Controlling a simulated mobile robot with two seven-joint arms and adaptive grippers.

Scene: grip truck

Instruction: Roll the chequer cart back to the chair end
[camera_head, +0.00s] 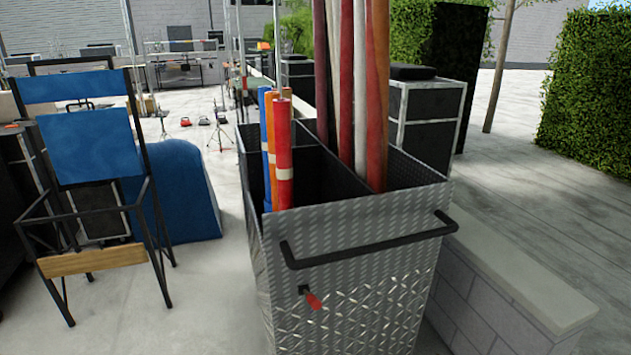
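The chequer cart (350,295) is a grey chequer-plate bin close in front of me, right of centre. A black push handle (370,250) runs across its near face, with a small red-gripped lever (313,299) below it. Short blue, orange and red rolls (283,150) stand in its left compartment. Several tall red, white and orange rolls (345,90) stand further right in it. Its wheels are out of view. The chair (85,130), a tall folding one with blue cloth and a wooden footrest, stands to the left, apart from the cart. Neither gripper is in view.
A low block wall (510,290) runs close along the cart's right side. A blue rounded object (170,190) lies behind the chair. Black cases (425,110) and hedges (590,95) stand beyond. Bare pale floor (210,290) lies between chair and cart.

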